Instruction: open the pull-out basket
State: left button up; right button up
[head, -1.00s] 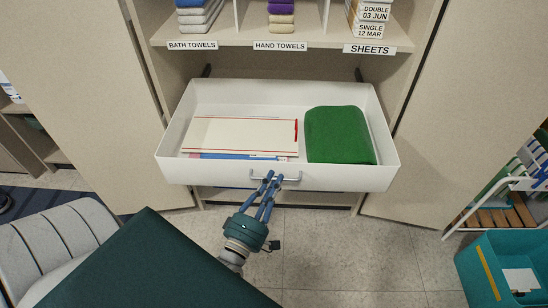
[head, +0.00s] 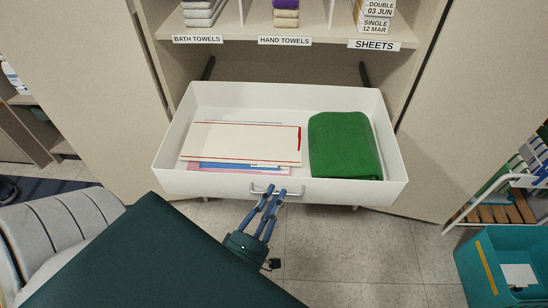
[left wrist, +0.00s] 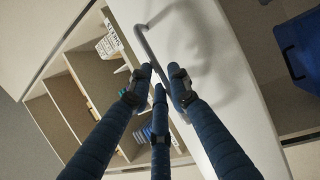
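The white pull-out basket (head: 345,194) stands well out of the closet, below the labelled shelves. In it lie flat white, blue and pink boards or folders (head: 245,142) and a folded green cloth (head: 343,146). A grey bar handle (head: 298,192) is on its front panel. My left gripper (head: 271,194) has its blue fingers at the handle. In the left wrist view the fingertips (left wrist: 160,78) close around the handle bar (left wrist: 146,46), with the white front panel (left wrist: 200,50) beside it. My right gripper is not in view.
Closet doors (head: 98,70) stand open at both sides. A teal bin (head: 497,265) is on the floor at the lower right, below a white rack (head: 497,195). My dark green body part covers the lower left. Bare floor (head: 350,255) lies in front of the basket.

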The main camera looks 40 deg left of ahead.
pick_arm(q)
jog(key=shift+o, duration=0.7)
jog(key=v, duration=1.2)
